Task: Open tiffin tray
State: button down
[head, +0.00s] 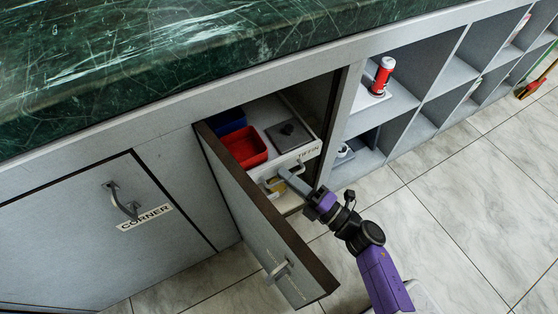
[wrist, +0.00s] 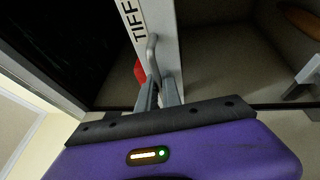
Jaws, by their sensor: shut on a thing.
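The tiffin tray (head: 308,152) is a pale pull-out tray labelled TIFFIN inside the open cabinet in the head view. Its labelled front (wrist: 162,22) also shows in the wrist view. A grey bar handle (wrist: 152,55) stands out from that front. My gripper (head: 285,174) is at the tray's front, and its fingers are shut on the handle. In the wrist view, my gripper (wrist: 158,92) reaches up to the handle from below. On the tray are a red container (head: 244,146), a blue container (head: 229,122) and a grey lidded box (head: 289,133).
The open cabinet door (head: 262,223) stands out to the left of my arm. A green marble counter (head: 200,50) overhangs above. The tiled floor (head: 465,185) to the right is mostly clear.

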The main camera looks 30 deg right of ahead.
jog(key=s+p, duration=0.1)
jog(key=s, duration=2.1)
jog(key=shift+s, duration=0.4)
jog(key=c, duration=1.5)
grip_release()
jog(key=shift+c, duration=0.2)
jog(key=p+v, duration=0.1)
jog(key=v, duration=0.6)
jog(key=shift+s+d, duration=0.15)
jog(key=shift+s, duration=0.2)
jog(key=a+r+m+g+h+p, duration=0.1)
jog(key=r+m+h+p, duration=0.3)
jog(key=r+m+p, duration=0.7)
jog(key=w+a+r+m+g+h+p, duration=0.1)
jog(key=r+m+p, duration=1.1)
jog(key=r, duration=2.5)
jog(key=a+g+h+p, duration=0.1)
jog(key=h+p, duration=0.1)
jog(key=p, duration=0.7)
jog(key=shift+a+g+h, duration=0.2)
jog(key=shift+g+h, duration=0.1)
jog(key=shift+h, duration=0.1)
